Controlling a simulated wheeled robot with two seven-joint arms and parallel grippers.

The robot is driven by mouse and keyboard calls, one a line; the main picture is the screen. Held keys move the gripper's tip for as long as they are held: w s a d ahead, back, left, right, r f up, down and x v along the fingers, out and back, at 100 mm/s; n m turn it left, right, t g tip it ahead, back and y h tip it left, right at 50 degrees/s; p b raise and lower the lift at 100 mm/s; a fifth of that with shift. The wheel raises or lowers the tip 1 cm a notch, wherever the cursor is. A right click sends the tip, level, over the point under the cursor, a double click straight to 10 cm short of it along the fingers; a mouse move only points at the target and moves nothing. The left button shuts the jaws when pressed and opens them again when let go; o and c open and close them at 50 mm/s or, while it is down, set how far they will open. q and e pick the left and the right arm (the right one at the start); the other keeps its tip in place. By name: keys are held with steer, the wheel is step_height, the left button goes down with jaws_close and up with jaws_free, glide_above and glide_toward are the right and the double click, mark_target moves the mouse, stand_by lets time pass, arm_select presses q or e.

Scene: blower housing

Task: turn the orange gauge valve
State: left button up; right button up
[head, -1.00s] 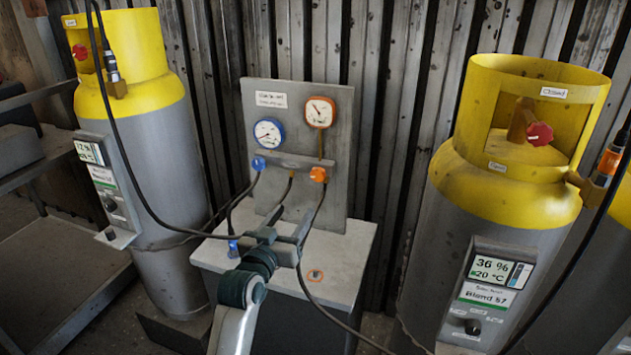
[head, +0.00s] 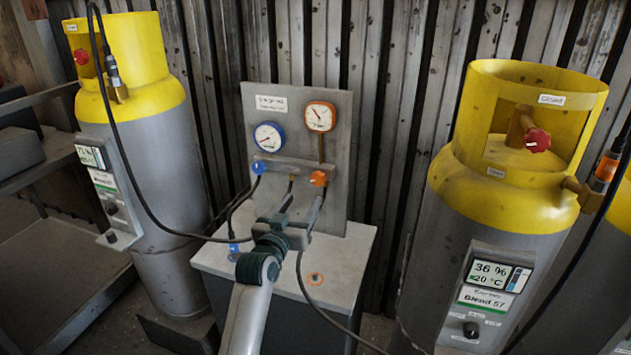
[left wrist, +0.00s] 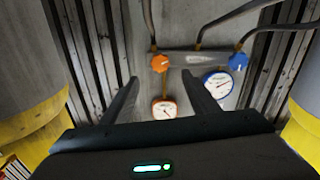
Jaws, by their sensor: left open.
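The orange gauge valve (head: 318,178) is a small orange knob on a grey manifold bar, below the orange-rimmed gauge (head: 320,116). In the left wrist view, which is upside down, the orange valve (left wrist: 159,63) lies just beyond the gap between my fingers. My left gripper (head: 303,200) is open and empty, a little below and in front of the orange valve; its fingers point towards the panel. The left wrist view also shows both dark fingers (left wrist: 160,82) spread apart, with no visible contact with the valve. My right gripper is not in view.
A blue valve (head: 259,167) and blue gauge (head: 268,136) sit left of the orange ones on the upright panel (head: 335,190). Black hoses (head: 327,320) hang near my gripper. Yellow-topped cylinders stand left (head: 160,190) and right (head: 410,270) of the grey cabinet (head: 345,250).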

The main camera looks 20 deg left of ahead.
mark_target(317, 181)
arm_select(q)
steer(key=w+p, duration=0.1)
steer(key=w, duration=0.8)
steer(key=shift+w+d+p, duration=0.2)
steer(key=shift+w+p, duration=0.15)
steer(key=shift+w, duration=0.8)
steer(key=shift+c, duration=0.2)
steer(key=c, duration=1)
